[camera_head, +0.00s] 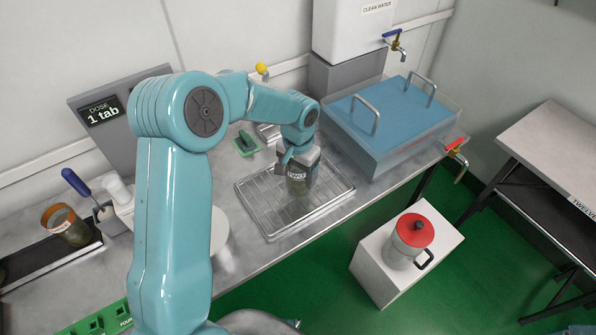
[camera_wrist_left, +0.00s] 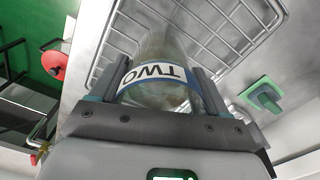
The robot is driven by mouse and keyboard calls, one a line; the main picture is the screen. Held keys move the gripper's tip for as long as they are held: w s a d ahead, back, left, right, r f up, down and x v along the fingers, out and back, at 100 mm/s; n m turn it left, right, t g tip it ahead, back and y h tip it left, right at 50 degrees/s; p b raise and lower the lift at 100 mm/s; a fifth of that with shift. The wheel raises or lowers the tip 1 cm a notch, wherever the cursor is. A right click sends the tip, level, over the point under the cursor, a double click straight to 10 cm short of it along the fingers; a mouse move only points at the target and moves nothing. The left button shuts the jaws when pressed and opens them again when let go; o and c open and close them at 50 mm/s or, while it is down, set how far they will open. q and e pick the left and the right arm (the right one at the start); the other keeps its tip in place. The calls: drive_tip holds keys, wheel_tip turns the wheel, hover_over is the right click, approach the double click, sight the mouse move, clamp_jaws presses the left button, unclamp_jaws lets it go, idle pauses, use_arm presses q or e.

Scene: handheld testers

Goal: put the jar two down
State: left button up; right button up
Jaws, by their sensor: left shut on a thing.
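Jar two (camera_head: 296,186) is a clear glass jar with a white and blue label reading TWO. My left gripper (camera_head: 298,168) is shut on it, over the wire rack (camera_head: 262,211) on the steel counter. In the left wrist view the jar (camera_wrist_left: 160,94) lies between the two fingers of the left gripper (camera_wrist_left: 152,88), with the wire rack (camera_wrist_left: 236,30) beyond it. I cannot tell whether the jar's base touches the rack. My right gripper is not in view.
An amber beaker (camera_head: 66,226) stands at the left. A red-lidded jug (camera_head: 411,238) stands on a white block below the counter. The rack's front looks clear.

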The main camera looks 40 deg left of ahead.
use_arm(q)
drive_tip(key=shift+f, duration=0.2)
drive_tip(key=o, duration=1.2)
drive_tip(key=shift+r, duration=0.1)
wheel_tip(320, 180, up, 12)
drive_tip(key=shift+r, duration=0.2)
drive_tip(key=shift+s, duration=0.1)
